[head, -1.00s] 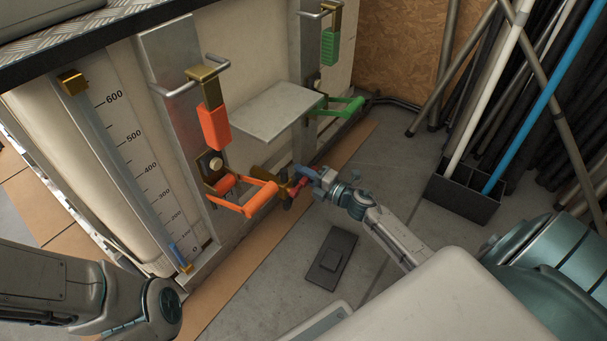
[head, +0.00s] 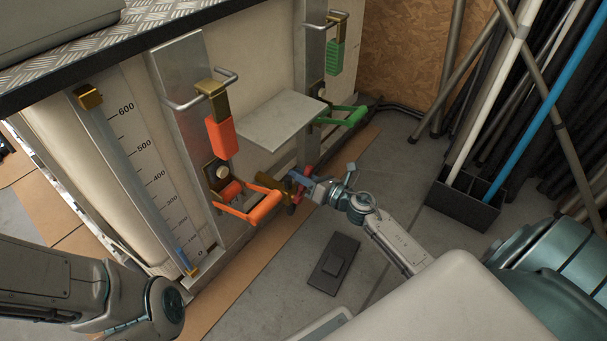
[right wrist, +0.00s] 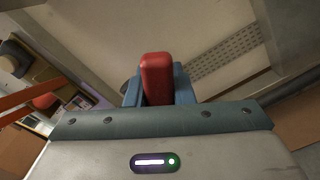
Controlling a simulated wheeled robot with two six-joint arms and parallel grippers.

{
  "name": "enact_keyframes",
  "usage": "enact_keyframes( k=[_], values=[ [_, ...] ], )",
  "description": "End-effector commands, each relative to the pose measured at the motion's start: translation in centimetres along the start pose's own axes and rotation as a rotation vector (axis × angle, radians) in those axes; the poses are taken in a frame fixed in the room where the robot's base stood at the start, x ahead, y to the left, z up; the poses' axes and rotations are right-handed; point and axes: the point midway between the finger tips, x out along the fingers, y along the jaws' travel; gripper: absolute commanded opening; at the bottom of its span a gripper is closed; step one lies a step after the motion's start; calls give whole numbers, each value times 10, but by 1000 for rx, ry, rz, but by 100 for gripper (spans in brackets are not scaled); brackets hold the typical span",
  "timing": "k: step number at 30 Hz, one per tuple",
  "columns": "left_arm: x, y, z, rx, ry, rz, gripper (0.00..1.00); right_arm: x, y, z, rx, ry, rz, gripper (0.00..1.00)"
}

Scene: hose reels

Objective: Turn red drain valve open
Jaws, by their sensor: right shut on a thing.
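The red drain valve handle (head: 295,196) is low at the front of the pale tank, just right of the orange handle. A brass part (head: 271,184) shows beside it, partly covered. My right gripper (head: 301,182) reaches it from the right and is shut on the red handle. In the right wrist view the rounded red handle (right wrist: 157,78) stands upright between my blue fingers, with its lower part hidden. My left arm is at the lower left of the head view, but its gripper is not visible.
An orange handle (head: 264,207) sits close left of my right gripper. A green handle (head: 345,116) and a grey shelf plate (head: 282,121) are behind it. A dark flat block (head: 334,264) lies on the floor. A black pipe rack (head: 466,203) stands at right.

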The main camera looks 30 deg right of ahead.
Motion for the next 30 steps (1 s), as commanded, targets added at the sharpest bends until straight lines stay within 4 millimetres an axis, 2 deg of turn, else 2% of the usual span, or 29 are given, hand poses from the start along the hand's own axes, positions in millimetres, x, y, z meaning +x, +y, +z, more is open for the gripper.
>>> enact_keyframes(
  k=[15, 30],
  values=[
    [-2, -1, -1, 0, -1, 0, 32, -1, 28, -8, -424, 1, 0, 0],
    [-4, -1, -2, 1, -5, 0, 32, -1, 37, -13, -575, 2, 0, 0]
  ],
)
